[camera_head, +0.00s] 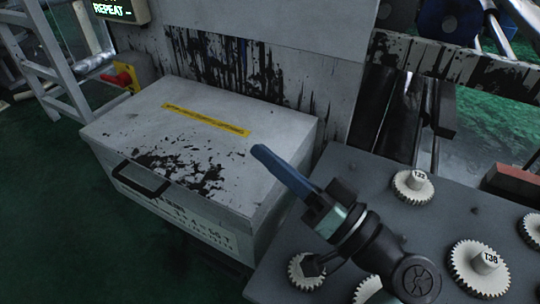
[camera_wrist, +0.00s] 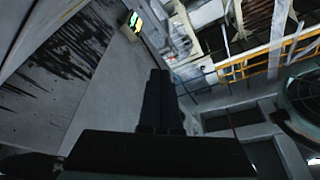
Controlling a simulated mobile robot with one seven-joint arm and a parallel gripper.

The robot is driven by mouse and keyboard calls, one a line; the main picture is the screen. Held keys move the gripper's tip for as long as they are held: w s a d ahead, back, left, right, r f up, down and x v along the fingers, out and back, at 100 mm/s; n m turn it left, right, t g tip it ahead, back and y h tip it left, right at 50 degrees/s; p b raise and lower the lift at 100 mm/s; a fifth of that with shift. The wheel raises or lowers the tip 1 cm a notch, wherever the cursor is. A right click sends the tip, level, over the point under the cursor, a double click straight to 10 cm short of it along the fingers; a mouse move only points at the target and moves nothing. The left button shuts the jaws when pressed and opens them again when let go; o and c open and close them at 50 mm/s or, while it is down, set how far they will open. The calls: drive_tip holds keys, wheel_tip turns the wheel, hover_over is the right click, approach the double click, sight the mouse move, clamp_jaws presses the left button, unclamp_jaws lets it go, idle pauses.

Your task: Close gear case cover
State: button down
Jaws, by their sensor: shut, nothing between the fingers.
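The gear case (camera_head: 175,217) is a white box with dark stains, left of centre in the head view. Its cover (camera_head: 240,150) lies flat across the top, with a yellow label strip and a dark handle (camera_head: 142,178) at the front edge. I see no gap between cover and case. My gripper (camera_head: 259,152) has its blue fingers together and empty, above the right part of the cover. I cannot tell whether they touch it. In the wrist view the dark fingers (camera_wrist: 158,82) are together, pointing at the surroundings; the case is not seen there.
A ladder (camera_head: 50,65) and a lit display (camera_head: 120,9) are at the left. Green floor is clear at lower left.

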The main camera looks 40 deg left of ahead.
drive_tip(key=v, duration=1.2)
drive_tip(key=w+a+r+m+t+h, duration=0.3)
drive_tip(key=w+t+h, duration=0.35)
drive_tip(key=w, duration=0.25)
drive_tip(key=w+d+r+m+t+h, duration=0.1)
drive_tip(key=w+d+r+t+h, duration=0.1)
drive_tip(key=r+t, duration=0.25)
drive_tip(key=w+d+r+m+t+h, duration=0.1)
drive_tip(key=w+d+r+t+h, duration=0.15)
drive_tip(key=r, duration=0.25)
drive_tip(key=s+d+r+m+t+h, duration=0.25)
drive_tip(key=s+r+t+h, duration=0.35)
drive_tip(key=r, duration=0.5)
drive_tip(key=s+d+r+m+t+h, duration=0.25)
drive_tip(key=s+r+t, duration=0.4)
drive_tip(key=r, duration=0.45)
wheel_tip(320, 180, up, 25)
drive_tip(key=h+p, duration=0.1)
drive_tip(key=p, duration=2.3)
drive_tip(key=shift+s+d+n+g, duration=0.35)
drive_tip(key=shift+d+n+g, duration=0.05)
drive_tip(key=shift+d, duration=0.05)
